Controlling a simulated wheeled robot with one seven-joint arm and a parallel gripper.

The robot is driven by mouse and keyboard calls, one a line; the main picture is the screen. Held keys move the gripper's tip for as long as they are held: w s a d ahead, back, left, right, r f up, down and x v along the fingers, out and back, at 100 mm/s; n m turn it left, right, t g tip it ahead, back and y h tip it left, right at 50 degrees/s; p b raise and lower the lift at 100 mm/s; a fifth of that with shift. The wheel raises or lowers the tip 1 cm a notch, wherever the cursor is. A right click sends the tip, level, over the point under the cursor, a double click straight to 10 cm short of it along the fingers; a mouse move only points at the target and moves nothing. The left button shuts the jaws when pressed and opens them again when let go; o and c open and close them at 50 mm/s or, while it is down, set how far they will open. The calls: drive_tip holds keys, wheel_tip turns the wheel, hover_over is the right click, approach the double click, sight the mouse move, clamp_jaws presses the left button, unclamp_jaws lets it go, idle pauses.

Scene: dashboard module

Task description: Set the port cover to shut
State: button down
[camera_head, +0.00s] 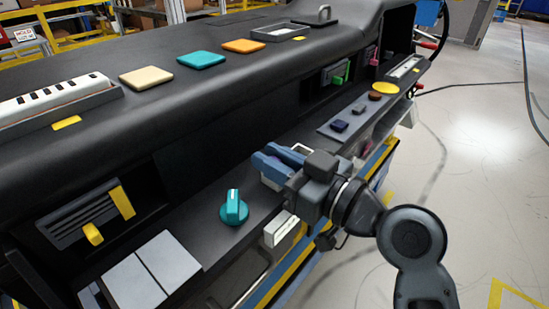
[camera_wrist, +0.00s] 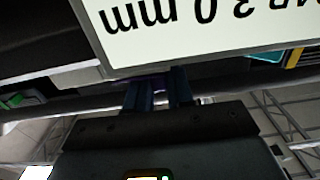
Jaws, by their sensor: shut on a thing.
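My gripper (camera_head: 270,162) reaches in from the right to the console's front ledge. Its two blue fingers are close together in the wrist view (camera_wrist: 160,92). They are shut on what seems to be the port cover, mostly hidden by the fingers; a small purple edge (camera_wrist: 158,82) shows between them. I cannot tell the cover's angle.
A teal knob (camera_head: 234,208) stands left of my gripper. A white label plate (camera_wrist: 220,30) with black print is close to the wrist camera. A panel with dark buttons (camera_head: 340,125) lies beyond my gripper. Floor on the right (camera_head: 480,150) is open.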

sight(295, 146)
idle(0.3)
drive_tip(key=w+d+b, duration=0.2)
drive_tip(key=w, duration=0.1)
drive_tip(key=shift+d+f, duration=0.15)
drive_tip(key=shift+f, duration=0.05)
drive_tip(key=shift+w+d+r+b, duration=0.15)
drive_tip(key=shift+w+d+b, duration=0.2)
drive_tip(key=shift+w+b, duration=0.1)
drive_tip(key=c, duration=1.1)
unclamp_jaws()
drive_tip(key=shift+d, duration=0.1)
